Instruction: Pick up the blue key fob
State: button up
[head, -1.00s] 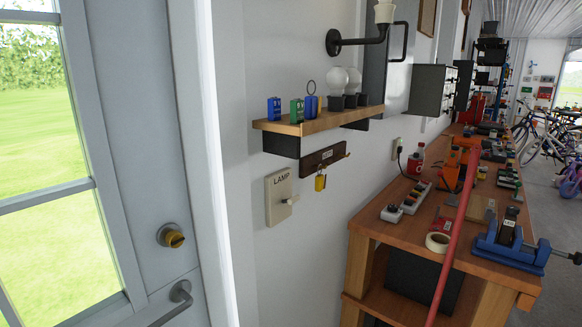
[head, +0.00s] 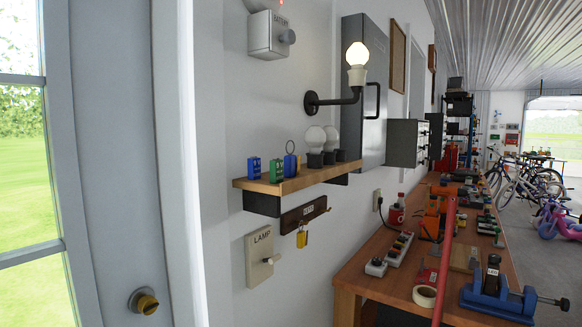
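A wooden wall shelf (head: 306,177) hangs to the right of the door. A blue fob-like piece with a metal ring above it (head: 290,165) stands on the shelf. To its left are a green block with light markings (head: 276,171) and a blue block with light markings (head: 254,168). All are small here, so I cannot tell for sure which one is the blue key fob. My gripper is not in view.
Bulbs (head: 315,138) stand on the shelf's right part. A yellow tag (head: 302,238) hangs from a dark hook rack (head: 304,214) below. A LAMP switch (head: 259,256) is on the wall. The cluttered workbench (head: 375,290) and a red pole (head: 447,230) are at right.

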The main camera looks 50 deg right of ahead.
aim_at(292, 169)
jog(key=i+l, duration=0.1)
jog(key=l, duration=0.3)
jog(key=i+l, duration=0.1)
jog(key=l, duration=0.3)
jog(key=i+l+u, duration=0.1)
jog(key=l, duration=0.35)
jog(key=i+l, duration=0.1)
jog(key=l, duration=0.3)
jog(key=k+l, duration=0.1)
jog(key=l, duration=0.25)
